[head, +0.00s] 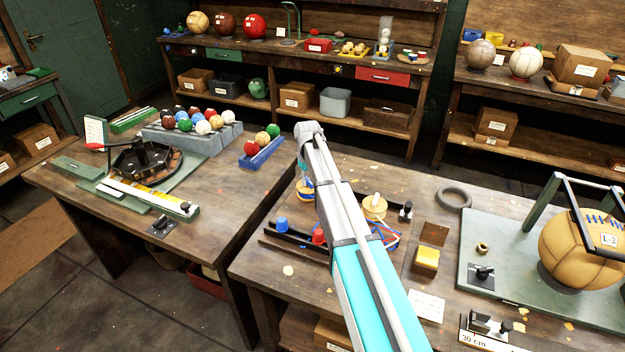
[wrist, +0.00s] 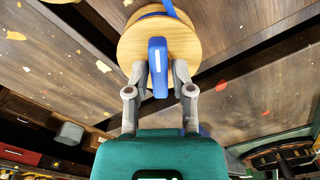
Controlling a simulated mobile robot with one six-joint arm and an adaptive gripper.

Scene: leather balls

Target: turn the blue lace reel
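The blue lace reel is a round wooden disc (wrist: 187,40) with blue lace and an upright blue handle (wrist: 158,65), filling the top middle of the wrist view. In the head view the reel (head: 304,189) stands on the near bench, partly hidden behind my arm. My gripper (wrist: 160,72) has one finger on each side of the blue handle. The fingers stand apart; a narrow gap shows on the right, and contact on the left is unclear. In the head view my gripper is hidden by the arm.
A second wooden reel (head: 374,207) with a pale knob stands to the right. A blue peg (head: 281,223) and a red peg (head: 318,236) stand in front.

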